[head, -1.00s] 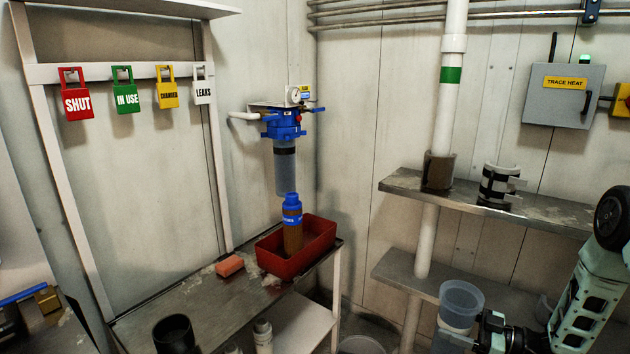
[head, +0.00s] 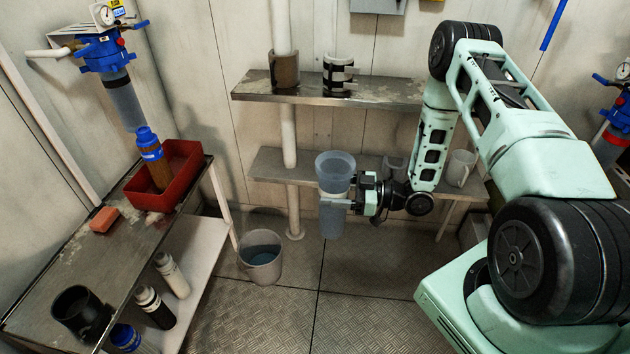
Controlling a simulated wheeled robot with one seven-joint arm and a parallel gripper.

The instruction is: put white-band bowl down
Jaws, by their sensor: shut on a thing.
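The white-band bowl (head: 335,165) is a tall, translucent blue-grey cup with a wide open rim, in the middle of the head view. My gripper (head: 340,201) comes from the right and is shut on its middle, just under the wide upper part. The bowl is upright in the air, in front of the lower wall shelf. A pale strip shows around it at finger height; I cannot tell whether that is its band or my fingers.
A lower shelf (head: 268,164) and an upper shelf (head: 390,92) line the back wall. A bucket (head: 262,262) of water stands on the floor. The left bench (head: 62,262) carries a red tray (head: 190,165), a sponge (head: 104,219) and a black cup (head: 80,312). A white mug (head: 460,168) stands right.

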